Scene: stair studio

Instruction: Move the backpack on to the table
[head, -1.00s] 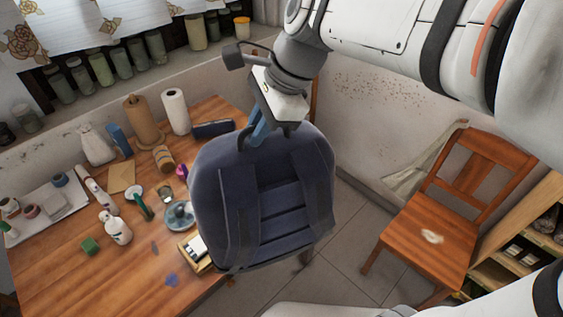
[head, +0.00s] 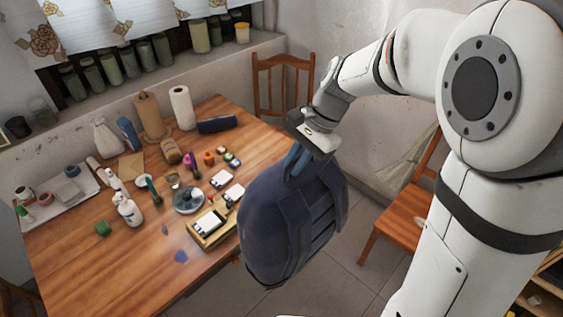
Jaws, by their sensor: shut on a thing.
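The dark blue backpack (head: 285,225) hangs upright from its top loop, with its shoulder straps facing right and toward me. My gripper (head: 300,160) is shut on the loop at the top of the backpack. The wooden table (head: 150,255) fills the left and middle of the view. The backpack hangs at the table's right edge and hides part of that edge. I cannot tell whether it touches the table.
Several things crowd the table: a wooden box (head: 205,240), a glass lid (head: 188,200), a white bottle (head: 129,210), paper rolls (head: 182,107) and a tray (head: 50,195). The table's front part is mostly bare. Chairs stand behind (head: 283,85) and right (head: 405,215).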

